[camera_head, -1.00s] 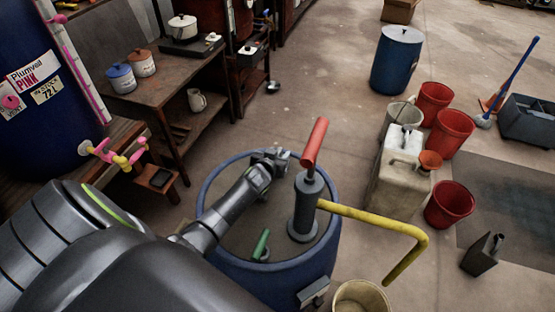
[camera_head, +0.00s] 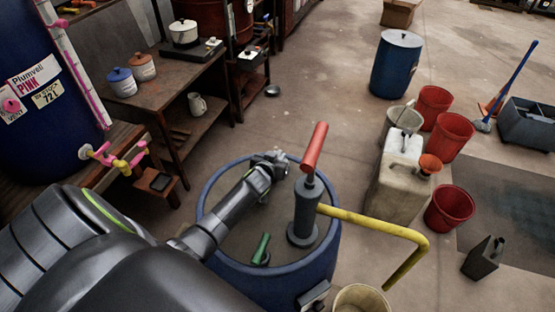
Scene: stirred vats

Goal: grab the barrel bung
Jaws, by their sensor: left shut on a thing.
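A blue barrel (camera_head: 332,262) with a dark top stands at the middle front. My left gripper (camera_head: 277,158) reaches across the barrel's top to its far side, just left of the pump. It is shut on a small greyish thing at its fingertips, likely the barrel bung, mostly hidden by the fingers. A grey hand pump (camera_head: 305,210) with a red grip stands upright on the barrel's top. A green-handled fitting (camera_head: 262,248) sits on the near part of the top, apart from the gripper. My right gripper is not in view.
The pump's yellow spout (camera_head: 385,226) sticks out right, above a cream bucket (camera_head: 360,300). A beige canister (camera_head: 398,185) and red buckets (camera_head: 450,208) stand to the right. A wooden bench (camera_head: 165,85) is at back left.

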